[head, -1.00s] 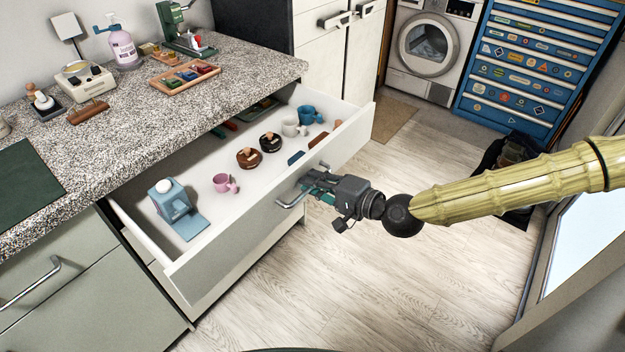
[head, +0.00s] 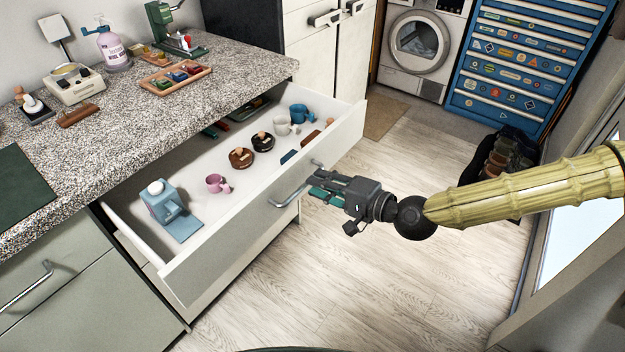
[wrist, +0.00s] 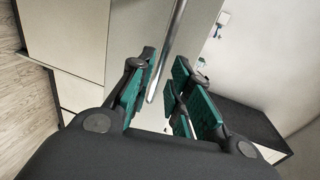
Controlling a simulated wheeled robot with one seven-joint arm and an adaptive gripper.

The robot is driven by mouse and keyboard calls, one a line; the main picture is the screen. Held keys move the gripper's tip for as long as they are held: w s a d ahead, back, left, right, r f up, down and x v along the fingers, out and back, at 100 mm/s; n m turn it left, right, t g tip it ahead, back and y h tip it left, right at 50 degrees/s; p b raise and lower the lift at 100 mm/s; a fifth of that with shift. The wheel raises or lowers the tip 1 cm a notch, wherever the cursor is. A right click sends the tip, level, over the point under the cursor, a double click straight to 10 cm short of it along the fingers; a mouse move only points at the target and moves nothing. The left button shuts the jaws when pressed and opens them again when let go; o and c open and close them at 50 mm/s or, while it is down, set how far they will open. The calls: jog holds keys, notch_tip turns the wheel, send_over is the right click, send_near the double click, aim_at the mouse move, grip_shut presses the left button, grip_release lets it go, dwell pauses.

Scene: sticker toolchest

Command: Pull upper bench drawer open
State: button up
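The upper bench drawer (head: 230,240) stands pulled well out from under the speckled counter, with its inside showing. Its metal bar handle (head: 287,201) is on the drawer front. My gripper (head: 314,188) is just in front of the handle, on the right in the head view. In the wrist view my gripper (wrist: 160,80) is open, its teal finger pads apart. The handle (wrist: 170,45) shows between and beyond the fingers, and nothing is clamped. I cannot tell whether a fingertip touches the handle.
The drawer holds a blue-grey dispenser (head: 165,204), a pink mug (head: 217,184), other mugs and round brown items. The granite counter (head: 120,125) carries small appliances and a tray. Wooden floor is clear below my arm. A blue toolchest (head: 525,65) and washer (head: 415,50) stand behind.

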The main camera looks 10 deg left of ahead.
jog(key=shift+v, duration=1.85)
jog(key=s+d+f+n+g+h+p, duration=0.1)
jog(key=s+d+f+g+h+p, duration=0.15)
jog(key=s+f, duration=0.65)
jog(key=s+d+f+n+g+h+p, duration=0.1)
jog(key=s+d+f+g+h+p, duration=0.15)
jog(key=s+f, duration=0.65)
jog(key=s+d+f+n+h+p, duration=0.1)
jog(key=s+d+f+h, duration=0.1)
jog(key=d, duration=0.5)
jog(key=s+d+f+n+g+h+p, duration=0.1)
jog(key=s+d+f+h, duration=0.2)
jog(key=d, duration=0.5)
jog(key=s+d+f+n+g+h+p, duration=0.1)
jog(key=s+d+f+h+p, duration=0.1)
jog(key=s+d, duration=0.3)
jog(key=shift+s+d+f+h, duration=0.35)
jog(key=shift+d+f+h, duration=0.35)
jog(key=shift+d+h, duration=0.35)
